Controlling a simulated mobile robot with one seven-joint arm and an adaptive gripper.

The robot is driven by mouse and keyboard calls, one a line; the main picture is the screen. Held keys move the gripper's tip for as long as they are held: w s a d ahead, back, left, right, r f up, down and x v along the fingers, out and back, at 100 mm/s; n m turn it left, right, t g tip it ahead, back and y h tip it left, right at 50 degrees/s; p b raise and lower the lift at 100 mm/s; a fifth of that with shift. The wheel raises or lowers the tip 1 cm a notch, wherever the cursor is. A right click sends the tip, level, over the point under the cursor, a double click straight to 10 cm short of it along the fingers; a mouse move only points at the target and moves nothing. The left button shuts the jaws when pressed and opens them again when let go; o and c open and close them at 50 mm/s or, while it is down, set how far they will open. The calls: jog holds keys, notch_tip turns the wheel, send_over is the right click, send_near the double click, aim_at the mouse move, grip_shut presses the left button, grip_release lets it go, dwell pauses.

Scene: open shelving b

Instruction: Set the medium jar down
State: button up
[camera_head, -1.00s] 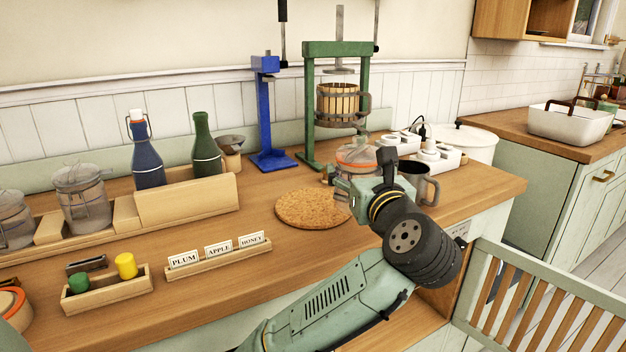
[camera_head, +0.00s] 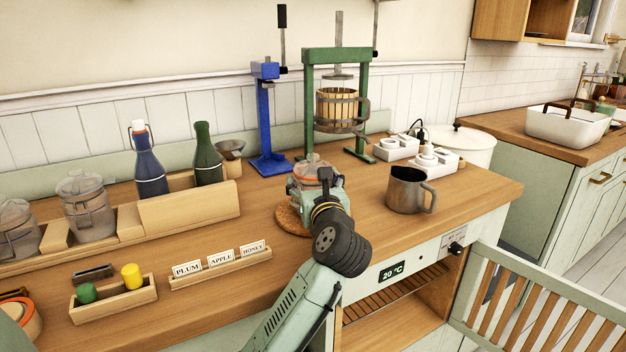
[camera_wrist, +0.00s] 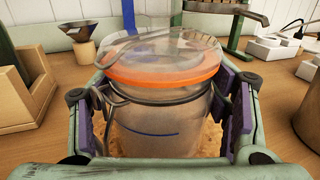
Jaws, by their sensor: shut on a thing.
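The medium jar is a clear glass jar (camera_wrist: 160,120) with an orange seal, a glass lid and a wire clasp. It stands upright between the two fingers of my gripper (camera_wrist: 165,125), which is shut on it. In the head view the jar (camera_head: 312,172) shows only its top, with my gripper (camera_head: 318,190) hiding the rest. The jar is over the round cork mat (camera_head: 289,220), whose left edge shows. Cork also shows around the jar's base in the wrist view. I cannot tell whether the base touches the cork.
A metal mug (camera_head: 406,190) stands to the right. A green press (camera_head: 340,100) and a blue bottle capper (camera_head: 268,120) stand behind. A wooden rack with bottles (camera_head: 190,207) and jars (camera_head: 85,205) is at left. Label cards (camera_head: 220,258) stand in front.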

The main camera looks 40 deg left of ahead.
jog(key=shift+f, duration=0.1)
jog(key=o, duration=1.7)
